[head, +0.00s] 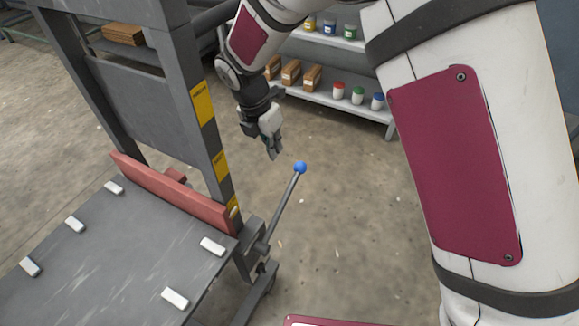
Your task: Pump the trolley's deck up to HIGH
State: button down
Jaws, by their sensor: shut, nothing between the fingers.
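The trolley's deck (120,262) is a flat dark grey plate at the lower left, with several white pads on it and a red bar (172,193) along its far edge. A grey pump lever (283,207) with a blue ball knob (300,167) rises from the trolley's right side, tilted up to the right. My gripper (274,152) points down, shut and empty. In the picture it is just up and left of the blue knob and looks apart from it. The deck's height mark cannot be read.
A grey upright post (193,110) with yellow labels stands behind the deck, left of my gripper. A shelf (345,108) with boxes and coloured jars stands at the back. The concrete floor right of the lever is clear. My arm hides the right side.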

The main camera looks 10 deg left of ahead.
jog(key=w+d+b+x, duration=0.1)
jog(key=b+x, duration=0.3)
jog(key=x, duration=0.9)
jog(key=shift+w+r, duration=0.35)
jog(key=shift+w, duration=0.4)
jog(key=shift+d, duration=0.15)
